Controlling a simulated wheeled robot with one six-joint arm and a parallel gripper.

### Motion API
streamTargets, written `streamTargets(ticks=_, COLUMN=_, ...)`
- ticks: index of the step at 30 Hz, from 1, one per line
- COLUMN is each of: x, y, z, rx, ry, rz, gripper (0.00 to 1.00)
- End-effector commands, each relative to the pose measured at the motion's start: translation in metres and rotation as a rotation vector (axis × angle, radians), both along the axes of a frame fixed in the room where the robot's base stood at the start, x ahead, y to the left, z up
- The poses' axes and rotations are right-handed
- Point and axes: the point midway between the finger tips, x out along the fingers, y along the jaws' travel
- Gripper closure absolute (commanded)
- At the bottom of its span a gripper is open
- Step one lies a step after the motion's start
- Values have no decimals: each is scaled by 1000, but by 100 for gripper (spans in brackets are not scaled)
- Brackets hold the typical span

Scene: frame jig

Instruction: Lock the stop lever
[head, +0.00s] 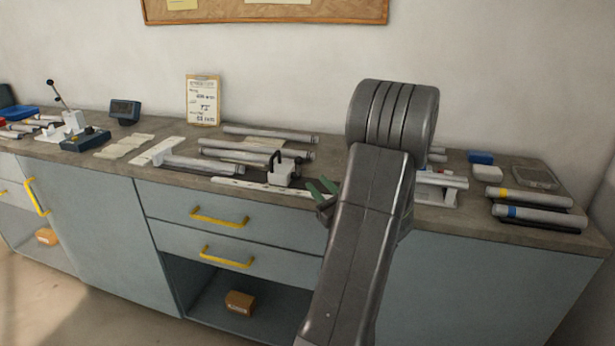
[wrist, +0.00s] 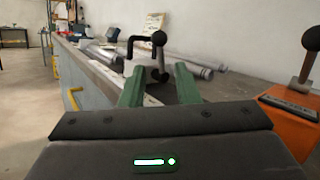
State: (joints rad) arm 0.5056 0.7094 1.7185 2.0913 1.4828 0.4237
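A black bent lever stands up from a small white block (head: 281,176) near the bench's front edge; I take this black lever (head: 276,158) to be the stop lever. In the wrist view the lever (wrist: 158,55) shows a dark ball at its top and a bar bent to the left. My gripper (head: 322,190) has green fingers and is just right of the block, apart from it in the head view. In the wrist view my gripper (wrist: 160,71) is open, with the lever seen between and beyond its fingertips. The lever's lock is not clear.
Several grey tubes (head: 270,134) lie behind the block. A flat white strip (head: 240,184) runs along the front edge. In the wrist view an orange device (wrist: 290,105) with a ball-topped handle stands at right. My arm hides part of the bench.

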Motion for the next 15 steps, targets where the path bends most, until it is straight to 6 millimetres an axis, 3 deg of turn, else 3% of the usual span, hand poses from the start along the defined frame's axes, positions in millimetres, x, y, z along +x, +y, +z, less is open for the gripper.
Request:
streamTargets(ticks=6, x=-23, y=-16, z=-8, rx=1, ry=1, rz=-1, gripper=71)
streamTargets(ticks=15, x=-29, y=-19, z=-9, rx=0, ry=-1, rz=1, gripper=71)
